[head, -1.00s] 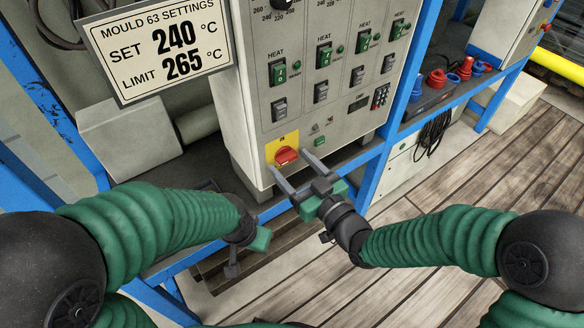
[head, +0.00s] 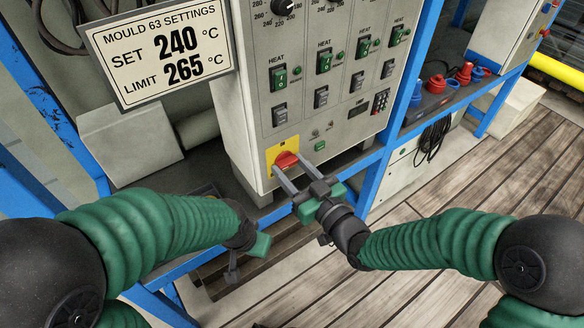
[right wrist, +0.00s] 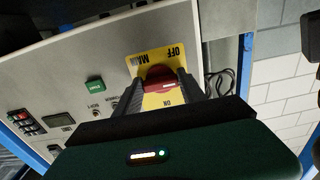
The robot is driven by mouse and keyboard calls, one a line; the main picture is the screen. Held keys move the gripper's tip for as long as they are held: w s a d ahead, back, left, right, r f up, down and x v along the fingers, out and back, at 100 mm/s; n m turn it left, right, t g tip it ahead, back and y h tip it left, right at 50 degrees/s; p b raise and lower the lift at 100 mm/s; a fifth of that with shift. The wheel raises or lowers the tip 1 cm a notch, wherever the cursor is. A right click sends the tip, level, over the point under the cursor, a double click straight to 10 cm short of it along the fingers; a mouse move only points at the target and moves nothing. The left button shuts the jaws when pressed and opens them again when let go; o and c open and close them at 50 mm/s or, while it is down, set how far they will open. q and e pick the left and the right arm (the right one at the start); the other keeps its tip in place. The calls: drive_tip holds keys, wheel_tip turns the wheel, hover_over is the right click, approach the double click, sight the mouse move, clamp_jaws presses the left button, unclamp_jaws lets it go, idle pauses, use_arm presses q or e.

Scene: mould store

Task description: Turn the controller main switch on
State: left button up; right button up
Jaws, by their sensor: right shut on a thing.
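The controller main switch is a red rotary handle (head: 287,159) on a yellow plate (head: 272,156), low on the front of the grey control cabinet (head: 240,130). My right gripper (head: 288,164) is shut on the red handle, one finger on each side. In the right wrist view the handle (right wrist: 160,78) sits between the fingers, and the yellow plate (right wrist: 140,62) carries OFF and ON at opposite ends. I cannot tell for certain which mark the handle points to. My left gripper (head: 233,272) hangs low at left, away from the switch; its fingers are too hidden to judge.
A sign (head: 158,55) hangs left of the cabinet and reads set 240 °C, limit 265 °C. Heat switches (head: 278,77) and a small green button (head: 319,146) are above and right of the main switch. A blue frame (head: 385,150) runs along the cabinet's right side.

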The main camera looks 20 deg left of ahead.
drive_tip(key=m+p, duration=0.3)
drive_tip(key=m, duration=0.1)
drive_tip(key=shift+r, duration=0.25)
drive_tip(key=m+p, duration=0.4)
drive_tip(key=m, duration=0.1)
drive_tip(key=shift+m, duration=0.3)
drive_tip(key=m+p, duration=0.3)
drive_tip(key=m, duration=0.1)
drive_tip(key=shift+m, duration=0.3)
drive_tip(key=shift+m+p, duration=0.8)
drive_tip(key=shift+m, duration=1.1)
drive_tip(key=shift+f, duration=0.1)
